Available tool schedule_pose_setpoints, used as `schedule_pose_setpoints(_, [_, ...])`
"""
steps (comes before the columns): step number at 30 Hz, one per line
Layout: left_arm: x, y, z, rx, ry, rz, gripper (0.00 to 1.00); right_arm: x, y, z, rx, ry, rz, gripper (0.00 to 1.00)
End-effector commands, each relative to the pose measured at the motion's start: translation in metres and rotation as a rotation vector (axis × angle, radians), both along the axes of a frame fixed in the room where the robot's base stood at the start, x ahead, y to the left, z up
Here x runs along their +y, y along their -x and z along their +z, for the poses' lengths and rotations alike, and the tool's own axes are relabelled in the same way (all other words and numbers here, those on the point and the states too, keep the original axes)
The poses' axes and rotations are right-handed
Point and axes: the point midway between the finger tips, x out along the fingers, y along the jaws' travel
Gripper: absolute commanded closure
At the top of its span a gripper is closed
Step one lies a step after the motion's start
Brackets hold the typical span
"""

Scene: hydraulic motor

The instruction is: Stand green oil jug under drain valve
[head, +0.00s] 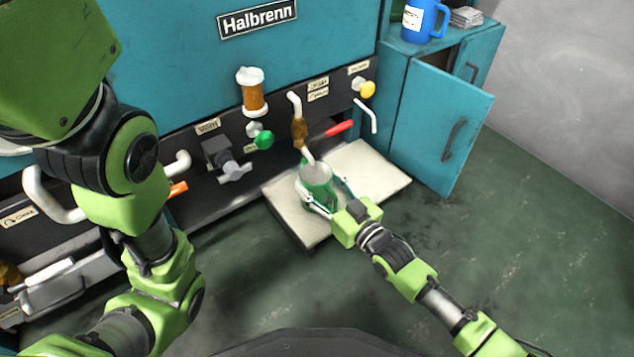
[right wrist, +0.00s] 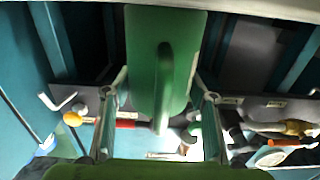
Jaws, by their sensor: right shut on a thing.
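The green oil jug (head: 318,181) is upright with its open top facing up, over the pale tray (head: 372,178) at the foot of the machine. The drain valve (head: 299,131), brownish with a red lever, has a pale spout that ends at or just above the jug's mouth. My right gripper (head: 325,195) is shut on the jug, with one finger on each side. In the right wrist view the jug (right wrist: 175,60) and its handle fill the space between the fingers. I cannot tell whether the jug's base touches the tray. My left gripper is out of view.
A green-knobbed valve (head: 263,139) under an amber cup (head: 251,92) and a grey valve (head: 222,160) sit left of the drain valve. A yellow knob (head: 367,89) is to the right. An open cabinet door (head: 442,128) stands right of the tray. The green floor (head: 480,235) is mostly clear.

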Motion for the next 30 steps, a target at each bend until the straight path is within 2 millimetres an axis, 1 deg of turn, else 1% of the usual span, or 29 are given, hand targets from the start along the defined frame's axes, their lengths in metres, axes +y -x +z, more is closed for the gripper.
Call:
schedule_pose_setpoints(3, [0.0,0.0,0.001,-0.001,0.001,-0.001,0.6,0.0,0.0,0.002,-0.002,-0.002,0.0,0.74])
schedule_pose_setpoints(7, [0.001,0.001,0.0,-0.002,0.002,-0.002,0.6,0.0,0.0,-0.002,-0.001,0.0,0.0,0.74])
schedule_pose_setpoints(8, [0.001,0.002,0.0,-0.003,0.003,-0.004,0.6,0.0,0.0,-0.003,-0.001,0.001,0.0,0.45])
schedule_pose_setpoints(9, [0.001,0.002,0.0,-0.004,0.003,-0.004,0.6,0.0,0.0,-0.002,-0.001,0.001,0.0,0.35])
schedule_pose_setpoints(10, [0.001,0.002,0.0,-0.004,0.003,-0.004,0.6,0.0,0.0,-0.002,-0.001,0.001,0.0,0.31])
schedule_pose_setpoints(19, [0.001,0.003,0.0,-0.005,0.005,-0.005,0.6,0.0,0.0,-0.002,0.0,0.0,0.0,0.31])
schedule_pose_setpoints(22, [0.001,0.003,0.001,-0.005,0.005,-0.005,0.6,0.0,0.0,0.002,-0.001,-0.001,0.0,0.31])
schedule_pose_setpoints(26, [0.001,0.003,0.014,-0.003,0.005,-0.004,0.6,-0.009,0.012,0.004,0.003,0.002,0.0,0.31])
schedule_pose_setpoints(30, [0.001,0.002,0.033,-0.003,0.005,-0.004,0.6,-0.025,0.034,0.005,0.006,0.004,-0.001,0.31])
